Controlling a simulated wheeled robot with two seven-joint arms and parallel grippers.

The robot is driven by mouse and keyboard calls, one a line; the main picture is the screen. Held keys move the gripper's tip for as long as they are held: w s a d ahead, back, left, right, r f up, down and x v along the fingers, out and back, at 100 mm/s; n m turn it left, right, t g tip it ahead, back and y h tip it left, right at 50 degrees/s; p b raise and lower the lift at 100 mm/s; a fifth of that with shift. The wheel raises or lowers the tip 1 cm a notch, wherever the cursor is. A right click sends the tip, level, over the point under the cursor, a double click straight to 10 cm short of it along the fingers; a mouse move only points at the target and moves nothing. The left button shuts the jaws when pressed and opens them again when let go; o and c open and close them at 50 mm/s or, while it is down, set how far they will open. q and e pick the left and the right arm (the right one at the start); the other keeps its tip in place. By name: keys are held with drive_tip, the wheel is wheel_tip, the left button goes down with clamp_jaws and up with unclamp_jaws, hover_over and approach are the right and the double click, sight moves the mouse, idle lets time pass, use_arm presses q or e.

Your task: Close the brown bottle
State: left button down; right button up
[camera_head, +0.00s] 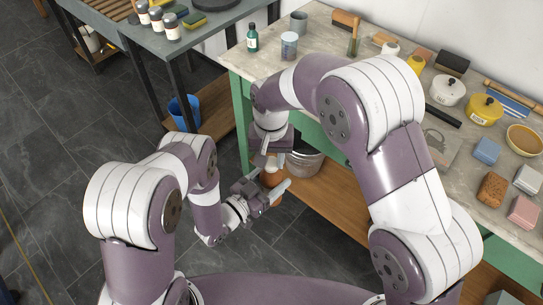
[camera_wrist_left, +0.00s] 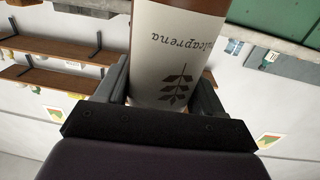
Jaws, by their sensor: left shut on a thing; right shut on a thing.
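The brown bottle (camera_head: 271,179) is in front of the table, off its top, clasped by my left gripper (camera_head: 271,190). In the left wrist view, the bottle (camera_wrist_left: 176,50) sits between both fingers. Its white label shows dark lettering, upside down, and a leaf drawing. My right gripper (camera_head: 273,161) points down just above the bottle. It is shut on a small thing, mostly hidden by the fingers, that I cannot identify. The bottle's mouth is hidden, and I cannot tell whether that thing touches it.
The table (camera_head: 266,66) has a pale top and green frame. On it are a green bottle (camera_head: 252,38), a yellow pot (camera_head: 484,110) and a white pot (camera_head: 447,91). A metal bucket (camera_head: 305,164) stands on the lower shelf. A blue bin (camera_head: 184,112) stands to the left.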

drive_tip(key=m, duration=0.8)
drive_tip(key=shift+a, duration=0.1)
drive_tip(key=m, duration=0.8)
drive_tip(key=shift+w, duration=0.1)
drive_tip(key=m, duration=0.3)
drive_tip(key=shift+m, duration=0.4)
drive_tip(key=m, duration=0.5)
drive_tip(key=shift+w+m, duration=0.1)
drive_tip(key=shift+m, duration=0.2)
drive_tip(key=o, duration=1)
